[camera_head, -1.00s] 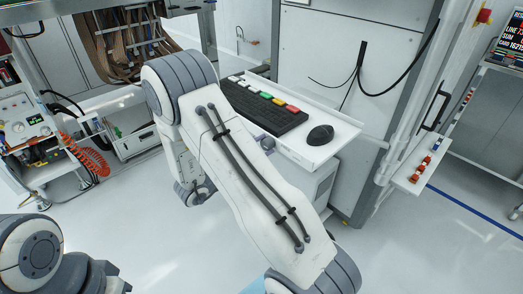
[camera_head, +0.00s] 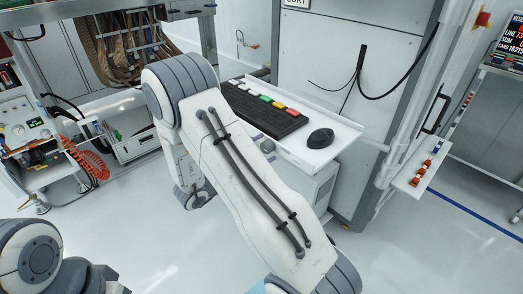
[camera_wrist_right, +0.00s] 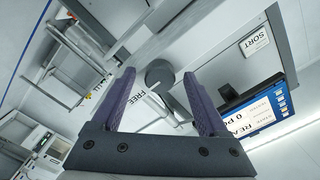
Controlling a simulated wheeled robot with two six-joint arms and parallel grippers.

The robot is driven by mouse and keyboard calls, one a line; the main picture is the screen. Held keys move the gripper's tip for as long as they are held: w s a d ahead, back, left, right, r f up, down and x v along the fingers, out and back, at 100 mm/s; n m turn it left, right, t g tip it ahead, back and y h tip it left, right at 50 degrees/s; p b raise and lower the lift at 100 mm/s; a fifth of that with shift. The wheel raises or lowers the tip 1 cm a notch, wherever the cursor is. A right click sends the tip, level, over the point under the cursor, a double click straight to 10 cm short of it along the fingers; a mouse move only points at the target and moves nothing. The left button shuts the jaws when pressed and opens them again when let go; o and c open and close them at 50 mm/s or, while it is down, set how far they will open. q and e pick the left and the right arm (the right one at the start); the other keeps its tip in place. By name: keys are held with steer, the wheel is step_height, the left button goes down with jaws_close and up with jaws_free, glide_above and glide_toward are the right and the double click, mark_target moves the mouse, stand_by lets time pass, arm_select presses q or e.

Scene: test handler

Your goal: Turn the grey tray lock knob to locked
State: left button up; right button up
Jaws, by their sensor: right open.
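The grey tray lock knob (camera_wrist_right: 159,73) shows in the right wrist view as a round disc between and beyond my finger tips. A white label reading "FREE" (camera_wrist_right: 138,97) is beside it. I cannot tell which way the knob is turned. My right gripper (camera_wrist_right: 161,82) is open, with two purple fingers on either side of the knob; contact cannot be made out. My right arm hides most of the gripper there. My left gripper is out of view.
A shelf (camera_head: 336,132) holds a black keyboard (camera_head: 262,108) and a mouse (camera_head: 320,138) just above the knob area. A screen (camera_wrist_right: 252,115) is at the right in the wrist view. A cart (camera_head: 38,140) with an orange coiled hose stands left. Floor at front right is clear.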

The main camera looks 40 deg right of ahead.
steer(key=a, duration=1)
steer(key=shift+s+a, duration=0.2)
steer(key=shift+s, duration=0.2)
